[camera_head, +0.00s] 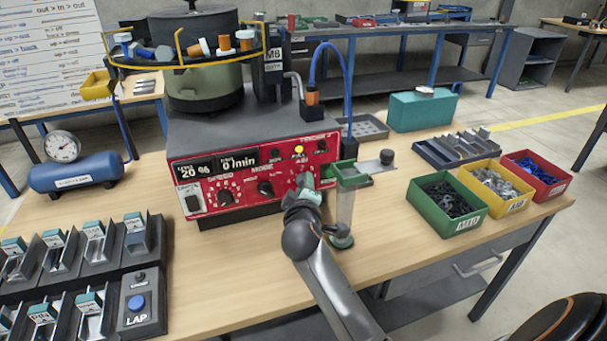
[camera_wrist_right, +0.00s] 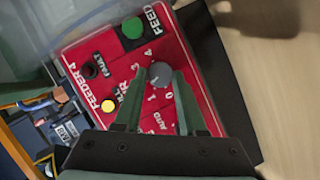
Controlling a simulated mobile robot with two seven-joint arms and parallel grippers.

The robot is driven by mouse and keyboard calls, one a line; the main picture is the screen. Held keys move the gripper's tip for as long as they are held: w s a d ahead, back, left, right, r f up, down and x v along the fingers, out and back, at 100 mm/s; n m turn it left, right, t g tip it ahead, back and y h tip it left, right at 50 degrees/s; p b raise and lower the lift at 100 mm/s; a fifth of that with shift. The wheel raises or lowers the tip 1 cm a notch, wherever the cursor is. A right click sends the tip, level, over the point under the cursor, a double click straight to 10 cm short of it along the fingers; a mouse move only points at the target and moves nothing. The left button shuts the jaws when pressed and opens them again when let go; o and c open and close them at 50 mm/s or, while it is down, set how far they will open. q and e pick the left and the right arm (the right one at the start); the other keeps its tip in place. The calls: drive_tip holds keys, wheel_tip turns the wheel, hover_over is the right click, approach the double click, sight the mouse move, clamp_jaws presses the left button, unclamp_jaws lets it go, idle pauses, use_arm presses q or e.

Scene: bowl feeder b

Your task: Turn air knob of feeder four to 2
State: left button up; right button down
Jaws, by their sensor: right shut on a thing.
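The red control panel (camera_head: 235,195) of feeder four is on the front of the grey feeder box on the table. In the right wrist view the panel (camera_wrist_right: 195,62) reads "FEEDER 4". My right gripper (camera_head: 307,187) is at the panel's right part. In the right wrist view its two green fingers (camera_wrist_right: 161,80) are shut on the round grey air knob (camera_wrist_right: 160,72), one on each side. Figures from 0 to 4 are printed around the knob. I cannot clearly tell where its pointer stands. In the head view the gripper hides the knob. My left gripper is not in view.
A green-topped clear chute (camera_head: 346,205) stands just right of my gripper. Green (camera_head: 447,224), yellow and red bins stand further right. A lap button box (camera_head: 140,305) and several small fixtures are at the left.

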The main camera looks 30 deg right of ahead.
use_arm(q)
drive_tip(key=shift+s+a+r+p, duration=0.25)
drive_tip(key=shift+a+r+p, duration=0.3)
drive_tip(key=shift+p, duration=0.2)
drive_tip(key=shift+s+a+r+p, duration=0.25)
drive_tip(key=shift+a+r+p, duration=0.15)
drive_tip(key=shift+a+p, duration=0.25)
use_arm(e)
drive_tip(key=shift+d+m+y, duration=0.1)
drive_tip(key=shift+m+y, duration=0.6)
drive_tip(key=shift+m, duration=0.3)
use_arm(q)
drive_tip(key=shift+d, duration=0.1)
use_arm(e)
drive_tip(key=shift+c, duration=2.4)
unclamp_jaws()
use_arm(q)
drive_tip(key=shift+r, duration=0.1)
use_arm(e)
drive_tip(key=shift+r, duration=0.1)
